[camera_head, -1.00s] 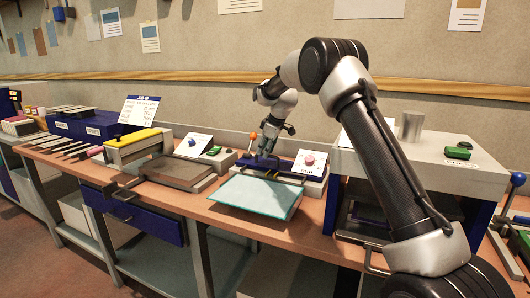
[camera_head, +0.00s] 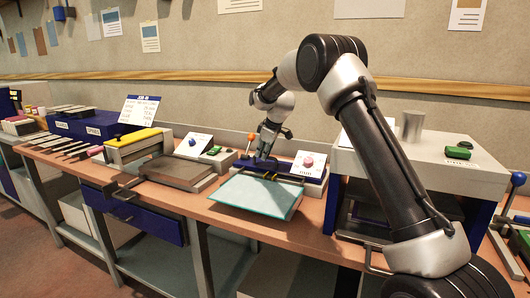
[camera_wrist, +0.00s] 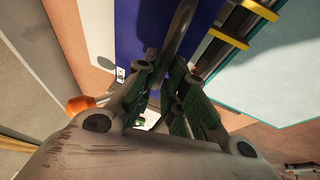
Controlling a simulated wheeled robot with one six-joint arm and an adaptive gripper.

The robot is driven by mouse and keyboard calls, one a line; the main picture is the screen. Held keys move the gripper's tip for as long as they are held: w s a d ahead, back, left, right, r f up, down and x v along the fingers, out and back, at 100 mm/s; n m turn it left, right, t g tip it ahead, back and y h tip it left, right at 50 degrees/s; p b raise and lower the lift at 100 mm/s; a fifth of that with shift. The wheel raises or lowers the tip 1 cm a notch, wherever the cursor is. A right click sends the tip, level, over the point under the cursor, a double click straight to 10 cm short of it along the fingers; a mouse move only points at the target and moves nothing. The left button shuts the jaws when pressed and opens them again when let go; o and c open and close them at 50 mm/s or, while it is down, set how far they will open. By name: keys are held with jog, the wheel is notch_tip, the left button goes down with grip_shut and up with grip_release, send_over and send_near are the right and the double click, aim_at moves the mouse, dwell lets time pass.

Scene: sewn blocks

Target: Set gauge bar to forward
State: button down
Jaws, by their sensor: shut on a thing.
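The blue-topped station (camera_head: 315,187) stands at mid-bench, with an orange ball knob (camera_head: 249,137) at its left. My gripper (camera_head: 265,154) is down over its blue top. In the wrist view, my gripper (camera_wrist: 170,100) is shut on a grey rod (camera_wrist: 179,28) that rises between its fingers. A dark bar with yellow bands (camera_wrist: 228,40) lies right of it, beside the pale teal sheet (camera_wrist: 275,70). I take this to be the gauge bar; whether the rod joins it is hidden. The orange knob (camera_wrist: 80,104) shows left of the fingers.
A teal sheet (camera_head: 256,195) lies in front of the station. A pink button (camera_head: 308,161) is at its right. A grey-topped stand with a green button (camera_head: 458,152) and a metal cup (camera_head: 411,126) is further right. A brown tray (camera_head: 178,172) is left.

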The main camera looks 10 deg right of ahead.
jog(key=s+a, duration=0.2)
jog(key=s, duration=0.1)
jog(key=s+a, duration=0.1)
jog(key=shift+s+a, duration=0.25)
jog(key=shift+s, duration=0.1)
jog(key=c, duration=1.5)
grip_release()
jog(key=shift+s+a, duration=0.1)
jog(key=shift+s, duration=0.05)
jog(key=shift+s+d+r, duration=0.1)
jog(key=shift+d+r, duration=0.1)
jog(key=shift+r, duration=0.3)
jog(key=v, duration=1.1)
